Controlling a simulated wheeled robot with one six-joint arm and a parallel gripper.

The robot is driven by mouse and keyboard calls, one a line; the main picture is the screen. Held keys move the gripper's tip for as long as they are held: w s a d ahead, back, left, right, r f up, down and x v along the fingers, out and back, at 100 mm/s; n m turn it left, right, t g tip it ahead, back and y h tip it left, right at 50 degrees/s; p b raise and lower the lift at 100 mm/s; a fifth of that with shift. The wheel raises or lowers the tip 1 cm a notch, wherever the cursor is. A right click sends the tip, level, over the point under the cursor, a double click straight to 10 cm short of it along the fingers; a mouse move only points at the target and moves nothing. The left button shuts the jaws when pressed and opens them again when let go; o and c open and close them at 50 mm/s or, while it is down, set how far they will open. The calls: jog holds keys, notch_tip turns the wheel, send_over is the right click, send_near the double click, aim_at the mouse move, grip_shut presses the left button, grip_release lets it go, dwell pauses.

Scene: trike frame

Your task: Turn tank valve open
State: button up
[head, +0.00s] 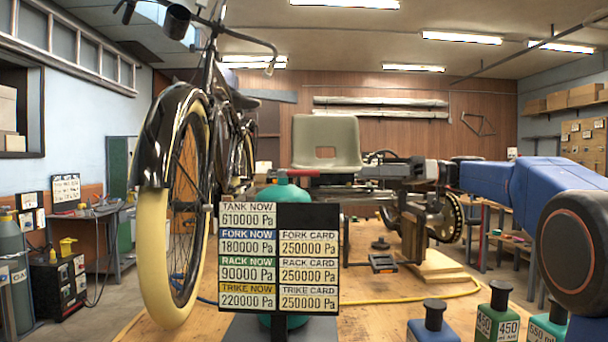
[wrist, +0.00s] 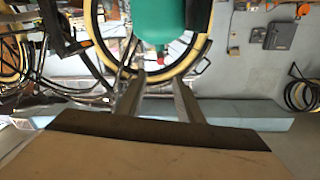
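The teal tank (head: 283,195) stands behind the sign board in the head view, with a small red valve part (head: 297,172) at its top. The board hides most of the tank. In the wrist view the tank (wrist: 172,20) is at the top, apparently upside down, with a little red (wrist: 140,60) at its lower end. My gripper (wrist: 157,77) has its two grey fingers apart, with nothing seen held between them. The fingers point toward the red part; contact cannot be told. In the head view the gripper is hard to make out.
The sign board (head: 279,258) reads TANK NOW 610000 Pa, with fork, rack and trike pressures below. A bicycle (head: 178,200) with cream tyres stands left of it. Several bottles (head: 497,315) stand at the front right. A grey seat (head: 326,145) and trike parts are behind.

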send_near(288, 173)
jog(key=a, duration=0.1)
jog(key=w+a, duration=0.1)
jog(key=a, duration=0.3)
jog(key=shift+w+a, duration=0.15)
jog(key=shift+w, duration=0.15)
grip_shut()
